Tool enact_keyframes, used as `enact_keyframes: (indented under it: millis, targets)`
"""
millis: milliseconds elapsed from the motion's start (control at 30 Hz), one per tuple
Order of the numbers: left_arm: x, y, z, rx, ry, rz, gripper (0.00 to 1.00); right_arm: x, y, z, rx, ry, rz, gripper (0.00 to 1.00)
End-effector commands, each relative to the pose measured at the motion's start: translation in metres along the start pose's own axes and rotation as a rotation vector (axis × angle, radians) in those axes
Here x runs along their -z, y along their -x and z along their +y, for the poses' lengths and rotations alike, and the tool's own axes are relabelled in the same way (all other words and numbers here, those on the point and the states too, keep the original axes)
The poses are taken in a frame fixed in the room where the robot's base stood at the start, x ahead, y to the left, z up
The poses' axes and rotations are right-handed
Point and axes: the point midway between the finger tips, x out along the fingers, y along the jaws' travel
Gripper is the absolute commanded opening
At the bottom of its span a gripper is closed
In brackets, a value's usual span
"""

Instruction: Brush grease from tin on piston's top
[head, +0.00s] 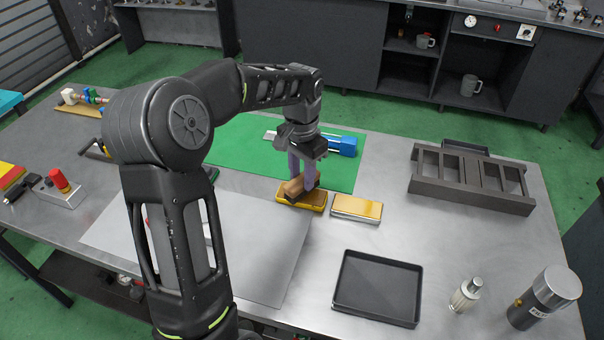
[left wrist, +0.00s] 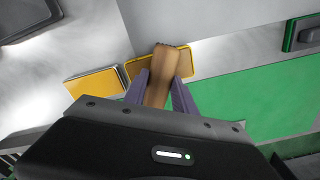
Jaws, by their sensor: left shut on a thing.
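My left gripper (head: 304,178) is shut on a brown wooden brush (head: 294,187), which is tilted. The brush also shows between the fingers in the left wrist view (left wrist: 160,80). Its far end is over or in a yellow tin (head: 313,203); I cannot tell if it touches grease inside. The tin also shows in the left wrist view (left wrist: 199,66). Beside it lies a flat gold-topped piece (head: 357,208), perhaps its lid. A silver ribbed cylinder (head: 466,293) stands upright at the front right, perhaps the piston. My right gripper is not in view.
A blue cylinder with a silver rod (head: 342,145) lies on the green mat (head: 235,143). An empty black tray (head: 378,287), a dark slotted rack (head: 473,180) and a dark canister (head: 545,298) stand on the right. The metal table between tray and rack is clear.

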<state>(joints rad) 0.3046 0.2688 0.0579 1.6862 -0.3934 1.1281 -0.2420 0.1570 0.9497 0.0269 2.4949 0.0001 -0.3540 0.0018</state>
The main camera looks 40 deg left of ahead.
Motion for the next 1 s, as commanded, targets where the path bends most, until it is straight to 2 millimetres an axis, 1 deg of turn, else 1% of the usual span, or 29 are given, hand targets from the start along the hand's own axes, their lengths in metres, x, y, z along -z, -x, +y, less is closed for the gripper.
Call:
enact_keyframes:
  millis: [533, 1000]
  targets:
    - [0.0, 0.0001, -0.0001, 0.0, 0.0, 0.0, 0.0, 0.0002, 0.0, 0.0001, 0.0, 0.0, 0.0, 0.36]
    - [-0.0001, -0.0054, -0.0001, 0.0, 0.0, 0.0, 0.0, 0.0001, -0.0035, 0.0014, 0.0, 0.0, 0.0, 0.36]
